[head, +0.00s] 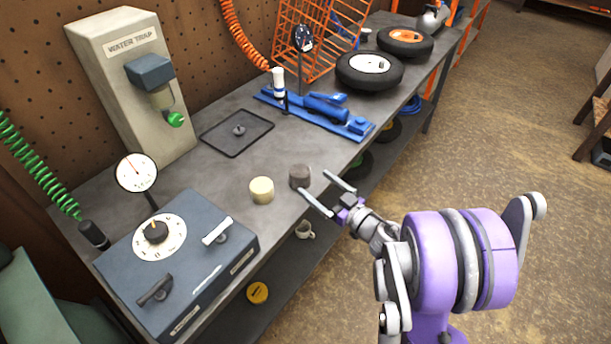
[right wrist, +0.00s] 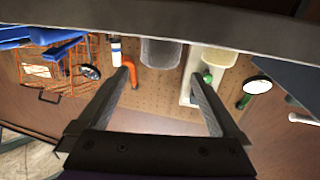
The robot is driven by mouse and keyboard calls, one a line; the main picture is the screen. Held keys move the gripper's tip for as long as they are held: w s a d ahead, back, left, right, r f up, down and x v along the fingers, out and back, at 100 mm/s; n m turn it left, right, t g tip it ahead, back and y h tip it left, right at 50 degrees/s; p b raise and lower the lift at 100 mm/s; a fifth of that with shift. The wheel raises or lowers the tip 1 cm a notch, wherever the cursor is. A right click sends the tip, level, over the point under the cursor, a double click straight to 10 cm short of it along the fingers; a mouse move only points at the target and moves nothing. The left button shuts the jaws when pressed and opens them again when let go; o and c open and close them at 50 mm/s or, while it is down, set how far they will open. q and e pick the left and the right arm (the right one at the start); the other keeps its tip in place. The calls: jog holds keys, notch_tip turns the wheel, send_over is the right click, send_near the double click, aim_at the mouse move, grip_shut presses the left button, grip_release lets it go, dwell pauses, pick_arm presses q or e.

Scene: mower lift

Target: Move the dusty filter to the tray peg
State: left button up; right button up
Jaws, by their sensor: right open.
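The dusty filter, a dark grey short cylinder (head: 299,176), stands upright on the bench near its front edge. It also shows in the right wrist view (right wrist: 160,52), which is upside down. My right gripper (head: 315,182) is open and empty, its fingertips pointing at the dusty filter from the front right; I cannot tell whether they touch it. In the right wrist view the dusty filter lies in line with the gap between the fingers (right wrist: 157,82). The tray (head: 213,137) lies flat farther back on the bench, with a short bare peg (head: 239,130) at its middle. My left gripper is not in view.
A cream filter (head: 262,190) stands just left of the dusty one. A blue-grey box with a dial (head: 190,258) and a gauge (head: 137,172) are at the left. The water trap (head: 130,85) stands behind. A blue jack (head: 315,108) and wheels (head: 369,70) lie to the right.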

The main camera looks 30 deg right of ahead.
notch_tip(320, 180, up, 6)
jog(key=s+d+f+m+h, duration=0.1)
jog(key=s+d+m+h, duration=0.2)
jog(key=h, duration=0.4)
jog(key=s+a+f+g+y, duration=0.1)
jog(key=s+a+f+g, duration=0.4)
jog(key=s+a, duration=0.4)
jog(key=s+a+f+g+y, duration=0.2)
jog(key=s+a+f+g, duration=0.4)
jog(key=s+a, duration=0.3)
jog(key=shift+s+a+f+n+g+y, duration=0.15)
jog(key=shift+s+f+n+g+y, duration=0.25)
jog(key=shift+g, duration=0.5)
